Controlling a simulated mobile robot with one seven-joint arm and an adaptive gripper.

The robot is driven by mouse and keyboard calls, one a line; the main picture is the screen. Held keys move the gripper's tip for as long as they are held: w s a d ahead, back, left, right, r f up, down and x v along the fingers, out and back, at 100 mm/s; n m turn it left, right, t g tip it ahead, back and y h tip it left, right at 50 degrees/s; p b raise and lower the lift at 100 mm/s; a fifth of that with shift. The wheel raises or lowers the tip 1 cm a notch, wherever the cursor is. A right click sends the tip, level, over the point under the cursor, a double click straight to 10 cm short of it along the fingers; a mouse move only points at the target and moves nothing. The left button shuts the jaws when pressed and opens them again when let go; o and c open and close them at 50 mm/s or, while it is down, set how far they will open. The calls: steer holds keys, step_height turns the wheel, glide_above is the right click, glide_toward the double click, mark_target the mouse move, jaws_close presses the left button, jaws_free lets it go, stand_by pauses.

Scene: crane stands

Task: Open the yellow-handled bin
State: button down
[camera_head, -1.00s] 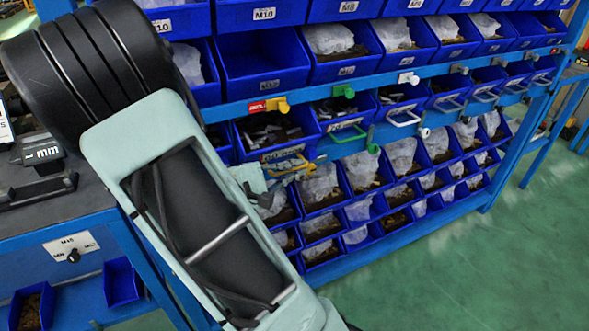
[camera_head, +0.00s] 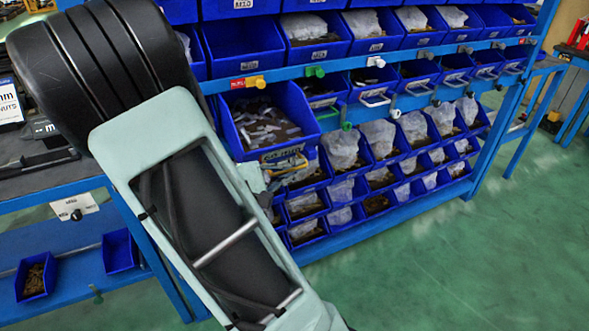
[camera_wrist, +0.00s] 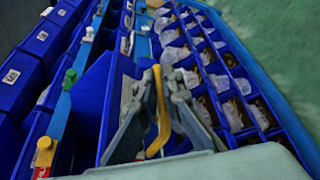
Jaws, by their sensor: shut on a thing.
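The yellow-handled bin (camera_head: 262,118) is a blue bin holding small grey parts, in the middle row of the rack. It juts forward out of the row, past its neighbours. Its yellow handle (camera_wrist: 158,112) stands between the fingers of my gripper (camera_wrist: 155,90) in the wrist view. My gripper (camera_head: 285,172) is shut on this handle at the bin's front, low in the head view. My pale green arm covers the area left of and below the bin.
A yellow knob (camera_head: 258,82) sits on the blue rail above the bin, with green and white knobs to its right. Green- and white-handled bins stay in the row. Filled blue bins (camera_head: 342,150) stand below. Green floor (camera_head: 450,260) is open at right.

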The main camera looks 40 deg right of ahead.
steer(key=shift+s+a, duration=0.1)
steer(key=shift+s, duration=0.05)
steer(key=c, duration=2.1)
jaws_free()
steer(key=v, duration=1.2)
